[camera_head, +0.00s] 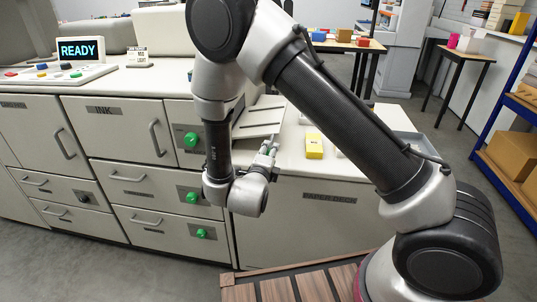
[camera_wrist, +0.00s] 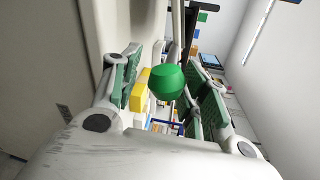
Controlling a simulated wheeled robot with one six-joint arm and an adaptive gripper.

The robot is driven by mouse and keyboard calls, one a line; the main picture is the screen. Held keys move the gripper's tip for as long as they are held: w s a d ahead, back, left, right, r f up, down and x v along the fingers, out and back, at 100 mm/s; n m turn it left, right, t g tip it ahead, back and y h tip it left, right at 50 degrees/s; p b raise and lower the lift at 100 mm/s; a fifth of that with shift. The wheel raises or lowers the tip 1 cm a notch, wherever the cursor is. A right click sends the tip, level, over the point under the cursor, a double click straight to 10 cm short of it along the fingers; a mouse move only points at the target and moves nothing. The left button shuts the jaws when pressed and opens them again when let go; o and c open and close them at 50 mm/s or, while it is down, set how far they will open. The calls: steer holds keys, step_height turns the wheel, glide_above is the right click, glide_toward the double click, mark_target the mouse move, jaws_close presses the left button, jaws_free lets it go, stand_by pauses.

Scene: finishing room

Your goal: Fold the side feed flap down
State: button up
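A pale, ribbed, tilted panel (camera_head: 262,113) stands at the step above the paper deck and looks like the side feed flap; my arm partly covers it. My gripper (camera_head: 268,152) is just in front of it, at the near edge of the deck top. In the wrist view my gripper (camera_wrist: 166,92) is open, with green pads on both sides. A round green knob (camera_wrist: 167,82) shows between the fingers, with visible gaps to the pads. What the knob is fixed to is hidden there, and I cannot pick it out in the head view.
A yellow box (camera_head: 314,146) stands on the deck top right of my gripper. A grey tray (camera_head: 408,143) is farther right, behind my arm. Drawers with green knobs (camera_head: 191,140) lie left of my wrist. The paper deck front (camera_head: 290,225) is below.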

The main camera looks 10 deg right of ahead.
steer(key=shift+r, duration=0.1)
steer(key=v, duration=1.2)
